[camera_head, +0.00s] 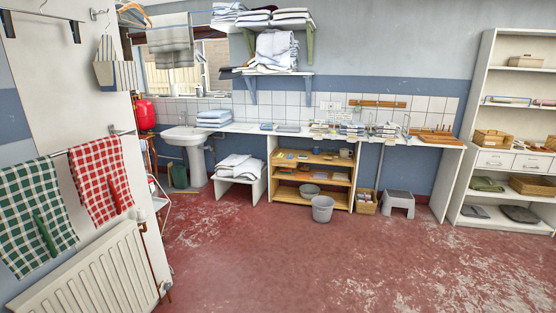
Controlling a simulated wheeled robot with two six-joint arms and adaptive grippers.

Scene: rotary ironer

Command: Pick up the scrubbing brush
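I cannot pick out the scrubbing brush for certain at this distance. Small objects too small to identify lie on the low wooden shelf unit (306,196) under the counter, in the wooden crate (366,208) on the floor beside it, and along the white counter (240,128). Neither of my grippers is in view.
The red floor (330,265) is wide and clear in front. A grey bucket (322,209) and a grey step stool (398,203) stand before the counter. A radiator (90,275) is at the left, a pedestal sink (190,140) behind, white shelving (483,75) at the right.

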